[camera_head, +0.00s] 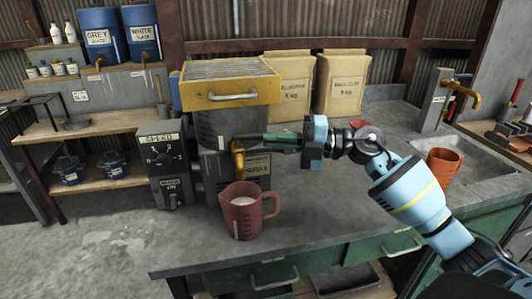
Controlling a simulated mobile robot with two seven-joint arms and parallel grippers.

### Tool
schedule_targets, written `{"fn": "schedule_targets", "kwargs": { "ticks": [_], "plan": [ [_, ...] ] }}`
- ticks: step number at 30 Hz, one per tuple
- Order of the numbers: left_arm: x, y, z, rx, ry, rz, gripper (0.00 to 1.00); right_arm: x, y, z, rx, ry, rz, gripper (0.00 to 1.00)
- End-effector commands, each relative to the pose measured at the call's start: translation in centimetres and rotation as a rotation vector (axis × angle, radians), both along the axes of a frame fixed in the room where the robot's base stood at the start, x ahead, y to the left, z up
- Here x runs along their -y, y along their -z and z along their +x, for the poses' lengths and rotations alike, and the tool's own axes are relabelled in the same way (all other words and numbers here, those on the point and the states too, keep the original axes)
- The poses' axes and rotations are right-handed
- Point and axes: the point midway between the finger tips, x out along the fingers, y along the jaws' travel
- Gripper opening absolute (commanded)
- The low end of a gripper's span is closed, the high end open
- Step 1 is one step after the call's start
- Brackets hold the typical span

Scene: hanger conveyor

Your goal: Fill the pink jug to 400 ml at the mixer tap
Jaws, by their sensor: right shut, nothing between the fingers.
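The pink jug (243,220) stands upright on the grey bench, just in front of the mixer, with its handle to the right. Pale liquid shows inside it; I cannot read its level against the marks. The yellow mixer tap (238,160) is above and slightly behind the jug's rim. I cannot make out a stream from it. My right gripper (240,139) comes in from the right and is shut and empty, its fingers pointing left at the top of the tap. I cannot tell whether they touch it. My left gripper is not in view.
The mixer has a yellow top (212,98) and a speed control box (165,162) on its left. Two paper sacks (343,86) stand behind. An orange jug (445,166) is by the sink (475,160) at the right. The bench front right of the pink jug is clear.

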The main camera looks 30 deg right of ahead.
Motion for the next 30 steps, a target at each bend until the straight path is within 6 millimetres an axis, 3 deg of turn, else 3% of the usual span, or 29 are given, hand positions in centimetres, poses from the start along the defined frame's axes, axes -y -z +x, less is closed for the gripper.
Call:
{"fn": "schedule_targets", "kwargs": {
  "ticks": [30],
  "plan": [
    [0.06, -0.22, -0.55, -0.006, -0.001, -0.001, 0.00, 0.59, -0.08, 0.71, 0.000, 0.005, 0.000, 0.00]
  ]
}}
